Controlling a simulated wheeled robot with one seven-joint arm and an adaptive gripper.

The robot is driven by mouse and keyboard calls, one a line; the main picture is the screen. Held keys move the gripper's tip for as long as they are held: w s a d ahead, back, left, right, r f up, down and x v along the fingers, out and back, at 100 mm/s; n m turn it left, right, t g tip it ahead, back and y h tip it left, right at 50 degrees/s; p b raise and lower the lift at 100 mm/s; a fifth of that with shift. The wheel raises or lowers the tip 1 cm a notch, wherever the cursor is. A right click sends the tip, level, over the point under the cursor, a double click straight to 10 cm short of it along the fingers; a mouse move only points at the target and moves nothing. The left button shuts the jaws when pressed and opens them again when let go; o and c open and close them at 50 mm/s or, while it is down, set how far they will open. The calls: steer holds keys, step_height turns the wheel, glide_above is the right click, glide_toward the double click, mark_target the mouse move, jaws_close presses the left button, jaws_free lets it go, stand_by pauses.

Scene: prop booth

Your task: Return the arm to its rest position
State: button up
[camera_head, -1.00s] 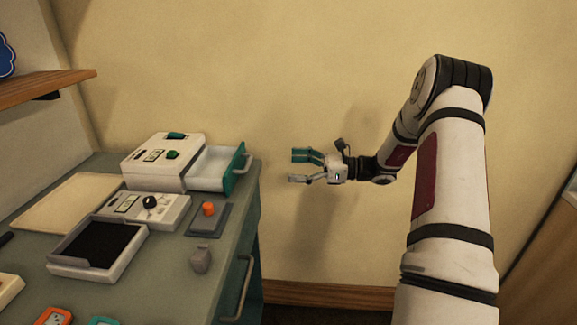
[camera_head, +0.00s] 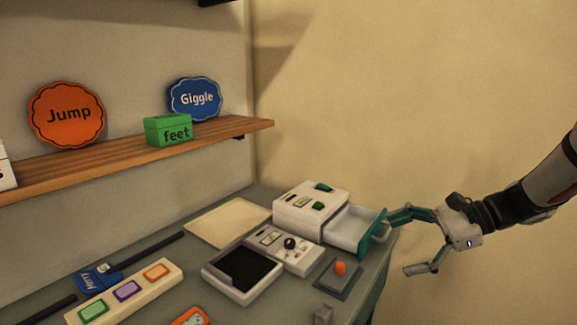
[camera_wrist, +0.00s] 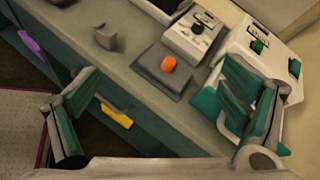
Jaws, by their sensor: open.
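My gripper (camera_head: 404,243) is at the right in the head view, its two fingers spread wide with nothing between them. It is beside the right edge of the counter, by the teal front of the pulled-out drawer (camera_head: 354,228). The upper finger overlaps the drawer's handle side in the picture; I cannot tell whether they touch. My arm comes in from the right edge. In the wrist view, my gripper (camera_wrist: 160,108) is open over the counter edge, and its right finger covers part of the drawer area.
The counter (camera_head: 225,308) holds a white box (camera_head: 298,207) with the drawer, a knob panel (camera_head: 270,243), a black-topped tray (camera_head: 243,270) and an orange button (camera_head: 340,268). A shelf (camera_head: 120,160) with signs hangs at the left. A yellow handle (camera_wrist: 116,116) sticks out below the counter edge.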

steer(key=s+a+r+n+g+h+p, duration=0.1)
steer(key=s+a+r+n+h, duration=0.25)
steer(key=s, duration=0.35)
steer(key=s+a+r+n+g+h+p, duration=0.1)
steer(key=s+a+r+n+h+p, duration=0.2)
steer(key=s, duration=0.4)
steer(key=s+d+r+n+t+h+p, duration=0.1)
steer(key=s+r+n+h, duration=0.1)
steer(key=s+n, duration=0.3)
steer(key=s+d+r+n+t+h+p, duration=0.1)
steer(key=s+r+n+t+h+p, duration=0.1)
steer(key=s, duration=0.8)
step_height(320, 180, up, 2)
steer(key=n+h, duration=0.1)
steer(key=n, duration=0.2)
steer(key=shift+s+d, duration=0.25)
steer(key=shift+s, duration=0.1)
